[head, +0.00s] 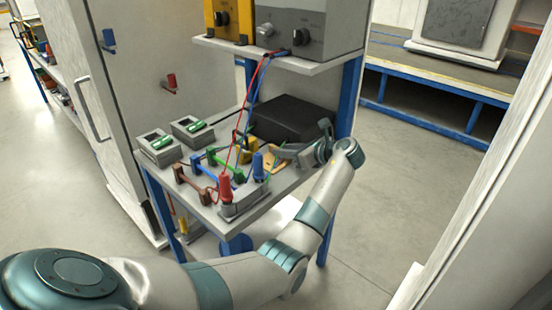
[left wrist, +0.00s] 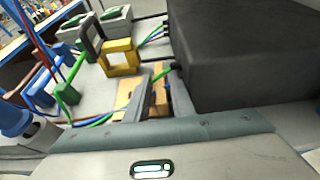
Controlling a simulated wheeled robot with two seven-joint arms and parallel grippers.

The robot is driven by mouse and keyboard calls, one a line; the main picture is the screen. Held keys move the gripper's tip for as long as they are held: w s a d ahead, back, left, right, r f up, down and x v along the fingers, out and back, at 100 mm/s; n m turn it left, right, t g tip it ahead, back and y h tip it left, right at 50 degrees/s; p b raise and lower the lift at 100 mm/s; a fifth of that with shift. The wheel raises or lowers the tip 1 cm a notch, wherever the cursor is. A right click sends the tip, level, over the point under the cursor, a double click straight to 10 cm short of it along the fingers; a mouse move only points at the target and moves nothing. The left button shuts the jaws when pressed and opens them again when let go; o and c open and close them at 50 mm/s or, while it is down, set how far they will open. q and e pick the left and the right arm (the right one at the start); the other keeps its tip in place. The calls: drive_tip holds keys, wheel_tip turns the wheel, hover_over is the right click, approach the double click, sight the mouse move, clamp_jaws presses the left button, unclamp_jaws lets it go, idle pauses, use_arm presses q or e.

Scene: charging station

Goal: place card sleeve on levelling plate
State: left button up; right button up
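A tan cardboard piece, which looks like the card sleeve (head: 281,158), lies on the grey bench top beside the black box. My left gripper (head: 292,153) reaches in from the right, low over the bench at this piece. In the left wrist view the two grey fingers (left wrist: 158,95) stand apart. Tan card (left wrist: 160,100) shows between them and also to the left of the left finger. A green cable passes close to the fingertips. I cannot tell whether the fingers touch the card. I cannot pick out the levelling plate with certainty. My right gripper is not in view.
A black box (head: 290,119) stands right behind the gripper. A yellow bracket (left wrist: 119,58), a green bracket (head: 220,162) and red (head: 225,187) and blue (head: 258,165) plugs with cables crowd the bench. Two grey units (head: 160,149) stand at the left. A shelf hangs above.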

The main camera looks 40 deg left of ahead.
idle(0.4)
use_arm(q)
clamp_jaws()
drive_tip(key=shift+r, duration=0.8)
wheel_tip(320, 180, up, 3)
drive_tip(key=shift+f, duration=0.15)
drive_tip(key=w+r+v, duration=0.1)
drive_tip(key=v, duration=1.2)
drive_tip(key=shift+w+a+r, duration=0.15)
drive_tip(key=shift+w+r, duration=0.15)
drive_tip(key=shift+r, duration=0.1)
